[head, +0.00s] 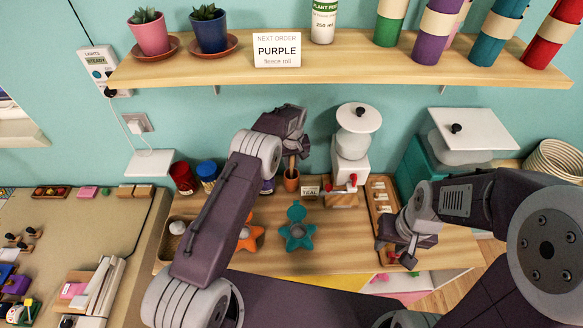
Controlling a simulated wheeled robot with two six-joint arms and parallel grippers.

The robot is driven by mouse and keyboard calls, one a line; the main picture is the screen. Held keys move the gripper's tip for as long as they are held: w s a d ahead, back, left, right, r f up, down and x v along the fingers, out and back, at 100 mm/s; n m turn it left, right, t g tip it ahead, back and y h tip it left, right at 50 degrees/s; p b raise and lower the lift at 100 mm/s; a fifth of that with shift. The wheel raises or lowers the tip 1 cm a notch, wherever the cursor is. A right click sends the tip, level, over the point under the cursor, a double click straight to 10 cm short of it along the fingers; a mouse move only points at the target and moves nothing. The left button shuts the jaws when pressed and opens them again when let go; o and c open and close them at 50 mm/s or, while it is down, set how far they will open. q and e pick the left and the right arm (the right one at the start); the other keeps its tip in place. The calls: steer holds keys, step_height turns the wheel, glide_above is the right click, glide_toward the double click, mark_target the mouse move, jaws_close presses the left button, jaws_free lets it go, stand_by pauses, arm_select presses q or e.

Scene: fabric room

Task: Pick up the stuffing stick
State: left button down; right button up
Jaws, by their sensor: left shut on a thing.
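The stuffing stick (292,162) shows as a short brown upright piece below my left gripper (292,150). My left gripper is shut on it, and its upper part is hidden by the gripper. A small terracotta pot (291,184) is directly under the stick. I cannot tell whether the stick's lower end is inside the pot. My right gripper (397,258) is low at the right, beside a narrow wooden tray (378,193). Its fingers are too small and dark to tell whether they are open.
A teal star-shaped toy (297,229) and an orange one (249,236) lie on the wooden worktop (330,262). A white machine (351,150) with a red lever stands behind. A shelf (400,68) with pots and fabric rolls hangs above.

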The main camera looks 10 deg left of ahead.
arm_select(q)
step_height(320, 180, up, 9)
steer(key=shift+b, duration=0.95)
steer(key=shift+r, duration=0.5)
